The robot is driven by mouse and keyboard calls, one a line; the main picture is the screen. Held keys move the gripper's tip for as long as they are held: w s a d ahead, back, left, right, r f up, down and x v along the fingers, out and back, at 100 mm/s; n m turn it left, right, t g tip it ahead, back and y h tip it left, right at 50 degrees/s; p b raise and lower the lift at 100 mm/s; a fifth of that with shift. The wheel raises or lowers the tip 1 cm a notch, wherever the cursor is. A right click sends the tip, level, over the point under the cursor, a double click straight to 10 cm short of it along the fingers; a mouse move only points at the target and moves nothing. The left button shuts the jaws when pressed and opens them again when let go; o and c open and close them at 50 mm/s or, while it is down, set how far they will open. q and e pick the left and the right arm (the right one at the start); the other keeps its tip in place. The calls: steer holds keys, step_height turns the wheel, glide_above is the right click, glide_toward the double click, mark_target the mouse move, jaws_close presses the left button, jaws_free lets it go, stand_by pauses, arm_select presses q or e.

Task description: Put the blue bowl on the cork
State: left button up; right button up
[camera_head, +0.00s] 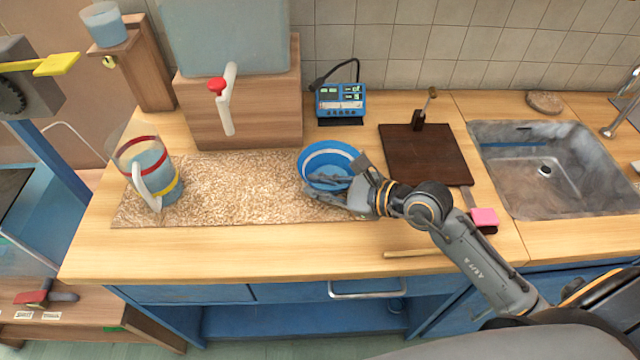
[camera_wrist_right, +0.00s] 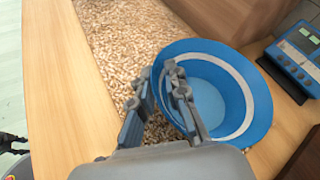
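The blue bowl (camera_head: 326,160), with a white band inside, is at the right end of the speckled cork mat (camera_head: 240,190). It also shows in the right wrist view (camera_wrist_right: 255,110), with cork to its left and bare wood to its right. I cannot tell whether its base touches the surface. My right gripper (camera_head: 312,187) is at the bowl's front wall, one finger inside the rim and one outside. In the right wrist view its fingers (camera_wrist_right: 162,72) close in on the wall, which they partly hide. My left gripper is not in view.
A jug (camera_head: 172,190) with red and yellow bands stands on the cork's left end. Behind are a wooden dispenser (camera_head: 240,112) and a blue meter (camera_head: 341,102). A dark board (camera_head: 425,155), a pink-ended tool (camera_head: 484,216) and the sink (camera_head: 540,190) are to the right. The cork's middle is clear.

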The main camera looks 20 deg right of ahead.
steer(key=shift+o, duration=0.8)
steer(key=shift+s+d+r, duration=0.1)
steer(key=b+v, duration=0.2)
steer(key=v, duration=0.8)
steer(key=shift+v, duration=0.95)
